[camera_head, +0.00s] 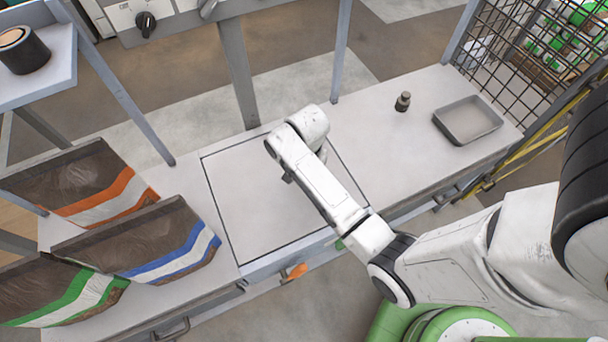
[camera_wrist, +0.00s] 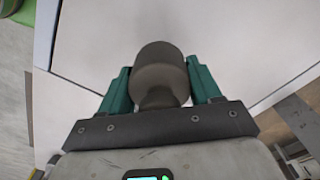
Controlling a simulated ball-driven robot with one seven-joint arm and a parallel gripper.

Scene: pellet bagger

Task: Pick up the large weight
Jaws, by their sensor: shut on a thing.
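A dark grey, knobbed cylindrical weight (camera_wrist: 160,72) fills the middle of the wrist view. My gripper (camera_wrist: 163,88) is shut on it, with a green finger on each side. In the head view my arm hides the gripper and this weight, above the square scale-like plate (camera_head: 232,205). I cannot tell whether the weight touches the plate or is lifted. A second, small-looking dark weight (camera_head: 403,101) stands upright on the bench to the right, apart from my gripper.
A shallow grey tray (camera_head: 468,121) sits at the bench's right, near a wire mesh screen (camera_head: 520,45). Brown bags with orange (camera_head: 80,180), blue (camera_head: 140,240) and green (camera_head: 55,290) stripes fill the left. A shelf holds a dark roll (camera_head: 22,52). Bench between plate and tray is mostly clear.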

